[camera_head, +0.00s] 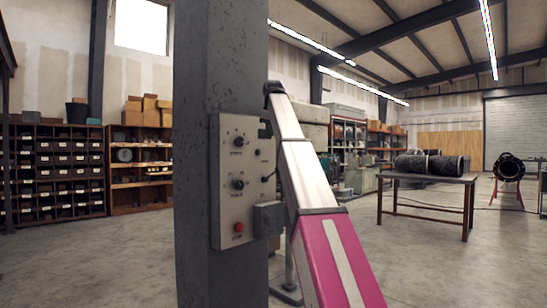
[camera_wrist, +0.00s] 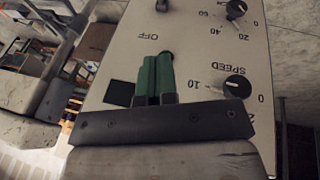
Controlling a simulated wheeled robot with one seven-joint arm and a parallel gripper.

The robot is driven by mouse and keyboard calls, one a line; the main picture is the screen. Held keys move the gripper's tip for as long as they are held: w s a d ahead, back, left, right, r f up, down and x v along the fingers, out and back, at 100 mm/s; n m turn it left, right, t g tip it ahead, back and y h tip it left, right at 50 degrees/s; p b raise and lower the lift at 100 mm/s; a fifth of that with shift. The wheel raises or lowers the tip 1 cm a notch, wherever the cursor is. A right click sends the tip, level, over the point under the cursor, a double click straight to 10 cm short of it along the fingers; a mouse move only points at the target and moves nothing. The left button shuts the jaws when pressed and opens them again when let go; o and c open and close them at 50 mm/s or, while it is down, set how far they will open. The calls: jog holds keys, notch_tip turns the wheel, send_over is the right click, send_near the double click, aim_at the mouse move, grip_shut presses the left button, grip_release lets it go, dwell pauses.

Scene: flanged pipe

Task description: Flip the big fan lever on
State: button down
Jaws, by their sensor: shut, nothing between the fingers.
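The control panel (camera_head: 230,210) is a pale grey plate on a dark column. In the wrist view the panel (camera_wrist: 195,40) fills the middle and seems upside down. A small dark lever (camera_wrist: 162,5) shows at the top edge, by the word OFF; it also shows as a small dark stub in the head view (camera_head: 257,152). Its tilt is unclear. My gripper (camera_wrist: 164,58), with green fingers, is shut and empty. Its tips are near the OFF label, apart from the lever in the picture. In the head view my gripper (camera_head: 265,130) is at the panel's upper right, mostly hidden.
The panel carries two dark knobs, one marked SPEED (camera_wrist: 237,87), and a red button (camera_head: 239,227). A grey box (camera_head: 267,219) sits at its lower right. A table (camera_head: 427,180) with black cylinders stands at right. Shelves (camera_head: 140,165) line the back left. Open floor lies between.

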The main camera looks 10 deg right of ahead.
send_over(276, 168)
jog(key=w+a, duration=0.1)
jog(key=a, duration=0.1)
notch_tip(276, 168, down, 9)
jog(key=shift+s+d+f, duration=0.1)
jog(key=shift+d+f, duration=0.2)
jog(key=shift+f, duration=0.3)
jog(key=shift+s+d+f, duration=0.1)
jog(key=shift+d+f, duration=0.2)
jog(key=shift+f, duration=0.3)
jog(key=shift+s+d+f, duration=0.1)
jog(key=shift+d+f, duration=0.2)
jog(key=shift+f, duration=0.3)
notch_tip(276, 168, down, 12)
jog(key=s+d+m+t+y, duration=0.1)
jog(key=s+d+t+y, duration=0.1)
jog(key=t+y, duration=0.4)
jog(key=shift+s+t, duration=0.45)
jog(key=shift+t, duration=1.15)
jog(key=shift+d+f, duration=0.1)
